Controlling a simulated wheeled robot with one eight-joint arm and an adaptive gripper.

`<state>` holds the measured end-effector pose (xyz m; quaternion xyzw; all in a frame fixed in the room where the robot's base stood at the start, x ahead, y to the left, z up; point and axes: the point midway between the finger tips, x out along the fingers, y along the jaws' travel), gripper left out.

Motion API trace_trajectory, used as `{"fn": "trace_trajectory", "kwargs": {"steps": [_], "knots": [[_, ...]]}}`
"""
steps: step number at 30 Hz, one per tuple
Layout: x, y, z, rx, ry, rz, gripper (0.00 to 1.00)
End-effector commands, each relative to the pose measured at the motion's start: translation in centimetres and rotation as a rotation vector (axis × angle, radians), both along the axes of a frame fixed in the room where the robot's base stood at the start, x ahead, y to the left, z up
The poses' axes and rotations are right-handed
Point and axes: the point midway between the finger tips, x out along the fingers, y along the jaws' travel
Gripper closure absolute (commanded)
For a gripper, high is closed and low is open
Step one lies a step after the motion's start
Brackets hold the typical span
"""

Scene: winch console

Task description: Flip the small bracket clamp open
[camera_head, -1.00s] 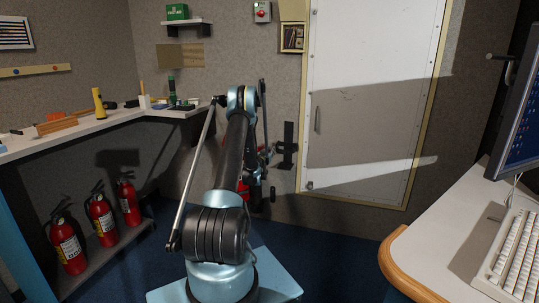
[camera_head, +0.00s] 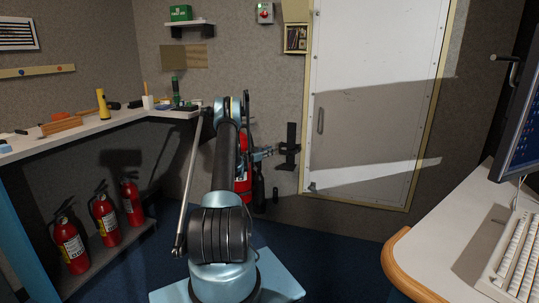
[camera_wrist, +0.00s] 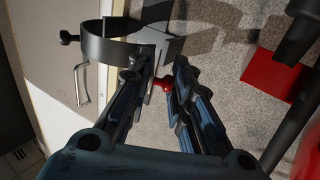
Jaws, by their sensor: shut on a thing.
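The small bracket clamp (camera_wrist: 110,48) is a grey curved metal band with a dark knob at its left end, in the upper left of the wrist view. In the head view its black wall bracket (camera_head: 290,146) is fixed left of the white door. My gripper (camera_wrist: 160,66) is at the clamp's right side, shut on part of it; the left finger overlaps the metal. The exact grip is partly hidden by the fingers. A small red part (camera_wrist: 164,90) shows between the fingers. In the head view my gripper (camera_head: 264,153) reaches right toward the bracket, largely hidden by my arm.
A red fire extinguisher (camera_head: 241,183) shows partly behind my arm. Several more stand under the left bench (camera_head: 110,128). The white door (camera_head: 375,100) is right of the bracket; a desk (camera_head: 455,225) with a keyboard fills the lower right. Blue floor lies open between.

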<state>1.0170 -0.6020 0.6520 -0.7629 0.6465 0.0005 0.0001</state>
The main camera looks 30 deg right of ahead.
Motion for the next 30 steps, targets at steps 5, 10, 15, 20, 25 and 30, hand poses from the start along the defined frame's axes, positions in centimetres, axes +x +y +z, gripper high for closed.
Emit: {"fn": "trace_trajectory", "kwargs": {"steps": [5,10,15,20,25,30], "knots": [[0.7,0.4,0.0,0.0,0.0,-0.005,1.0],[0.8,0.4,0.1,-0.001,0.001,-0.004,1.0],[0.8,0.4,0.1,-0.001,0.001,-0.003,0.74],[0.6,0.2,0.0,-0.001,0.001,-0.007,0.63],[0.4,0.1,0.0,-0.001,0.0,-0.012,0.63],[0.1,1.1,0.0,0.0,0.0,-0.012,0.63]]}}
